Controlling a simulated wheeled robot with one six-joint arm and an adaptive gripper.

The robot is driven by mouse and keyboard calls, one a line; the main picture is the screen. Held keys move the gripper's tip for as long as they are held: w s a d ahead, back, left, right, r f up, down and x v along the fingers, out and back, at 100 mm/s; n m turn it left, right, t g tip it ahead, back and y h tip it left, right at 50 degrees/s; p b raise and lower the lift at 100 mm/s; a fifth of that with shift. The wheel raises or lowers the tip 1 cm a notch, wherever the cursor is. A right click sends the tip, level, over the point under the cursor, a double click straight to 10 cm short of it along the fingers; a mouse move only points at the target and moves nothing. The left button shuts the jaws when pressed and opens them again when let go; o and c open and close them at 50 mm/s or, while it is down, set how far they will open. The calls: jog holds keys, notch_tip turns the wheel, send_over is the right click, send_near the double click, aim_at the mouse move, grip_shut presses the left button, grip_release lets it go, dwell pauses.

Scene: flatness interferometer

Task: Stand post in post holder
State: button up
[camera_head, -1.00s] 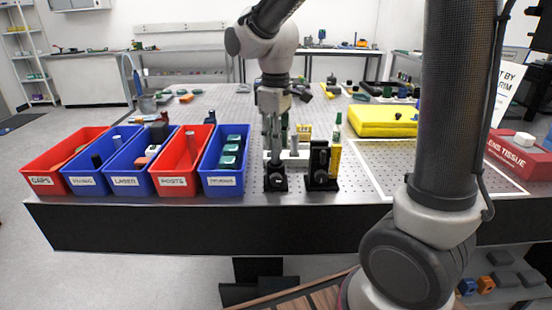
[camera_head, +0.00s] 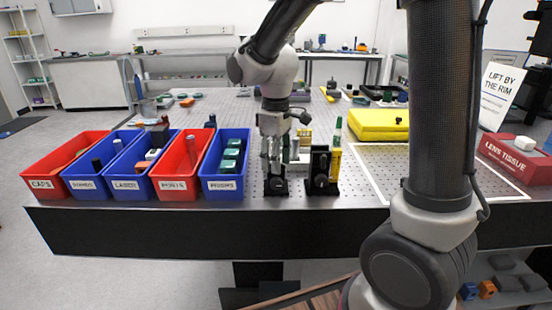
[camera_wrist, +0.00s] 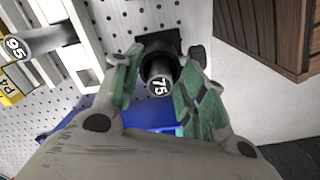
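The black post holder (camera_head: 275,186) stands on the table's front edge in the head view, directly below my gripper (camera_head: 273,158). Its black base (camera_wrist: 158,42) shows behind the post in the wrist view. The post appears upright and lined up with the holder. My fingers hide how deep its lower end sits.
A black mount (camera_head: 321,172) stands close to the holder's right, beside a green-capped bottle (camera_head: 337,140). Red and blue bins, including the posts bin (camera_head: 174,184), line the left. A yellow case (camera_head: 378,124) lies back right. Another post (camera_wrist: 40,42), marked 95, shows nearby.

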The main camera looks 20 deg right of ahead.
jog(key=shift+r, duration=0.1)
notch_tip(320, 180, up, 12)
jog(key=s+d+f+m+t, duration=0.1)
jog(key=s+d+m+t, duration=0.3)
jog(key=s+d+m, duration=0.5)
jog(key=s+d, duration=0.6)
jog(key=s, duration=0.4)
dwell(1.2)
